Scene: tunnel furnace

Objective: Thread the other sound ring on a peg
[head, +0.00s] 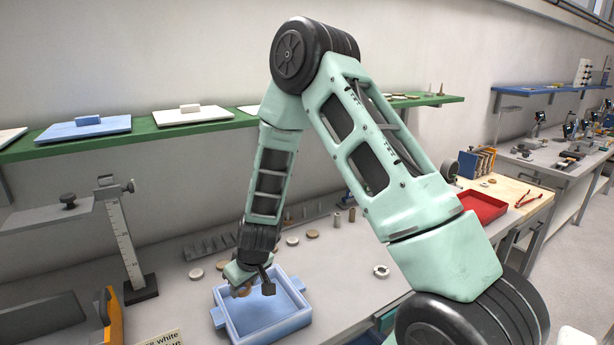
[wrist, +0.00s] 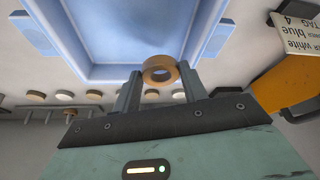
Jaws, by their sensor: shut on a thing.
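In the head view the gripper (head: 250,287) hangs over the left part of a light blue tray (head: 303,318), and the ring (head: 242,291) shows only partly. The tray wall (wrist: 108,73) fills much of the wrist view, beyond the ring. A grey rack with small upright pegs (head: 212,246) stands behind the tray along the wall, partly hidden by my arm. Pegs also show small in the wrist view (wrist: 78,113).
Several loose rings and discs lie behind the tray, such as a pale one (head: 196,273). A whitish ring (head: 381,271) with a marked face lies right of it. A height gauge (head: 128,240) stands left. A red tray (head: 483,206) is at right.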

